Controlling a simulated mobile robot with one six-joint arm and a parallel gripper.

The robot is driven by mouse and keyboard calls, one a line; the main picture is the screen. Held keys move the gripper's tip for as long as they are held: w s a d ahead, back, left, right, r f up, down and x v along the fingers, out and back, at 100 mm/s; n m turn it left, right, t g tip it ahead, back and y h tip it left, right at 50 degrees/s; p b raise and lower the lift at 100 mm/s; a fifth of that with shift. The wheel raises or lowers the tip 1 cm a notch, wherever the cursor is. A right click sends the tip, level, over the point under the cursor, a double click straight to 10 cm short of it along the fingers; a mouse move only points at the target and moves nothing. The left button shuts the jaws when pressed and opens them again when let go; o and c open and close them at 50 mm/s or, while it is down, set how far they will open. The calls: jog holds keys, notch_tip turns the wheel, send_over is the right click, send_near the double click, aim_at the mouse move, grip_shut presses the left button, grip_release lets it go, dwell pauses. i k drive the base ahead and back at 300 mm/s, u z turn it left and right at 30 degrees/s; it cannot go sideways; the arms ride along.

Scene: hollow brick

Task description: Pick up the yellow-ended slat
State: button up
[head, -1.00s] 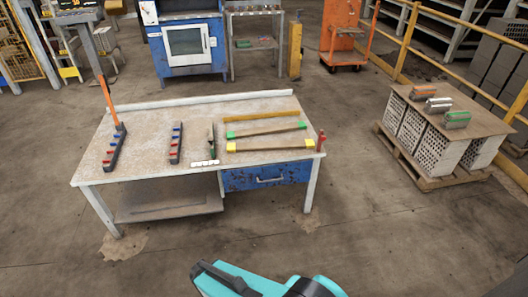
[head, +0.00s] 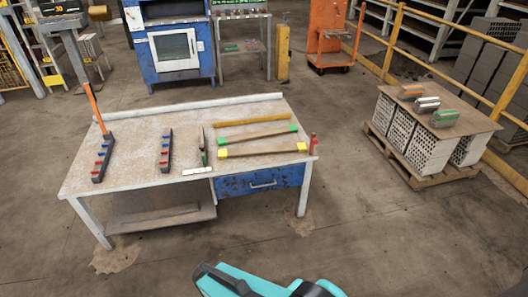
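The yellow-ended slat (head: 262,150) is a brown wooden strip with a yellow block at each end. It lies flat near the front right of the workbench (head: 120,180). It is the nearest of three slats lying roughly side by side, just in front of a green-ended slat (head: 255,135). My gripper is not in view; only a teal and black part of my arm shows at the bottom edge, apart from the bench. Nothing touches the slat from above.
A plain yellow-brown slat (head: 252,118) lies behind. Left of the slats are a trowel-like tool (head: 203,148) and two dark racks with coloured pegs (head: 166,150). A small red object (head: 313,144) stands at the right edge. A brick pallet (head: 425,170) stands right; floor in front is clear.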

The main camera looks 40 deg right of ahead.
aim_at(226, 153)
jog(key=i, duration=0.85)
jog(key=u, duration=0.05)
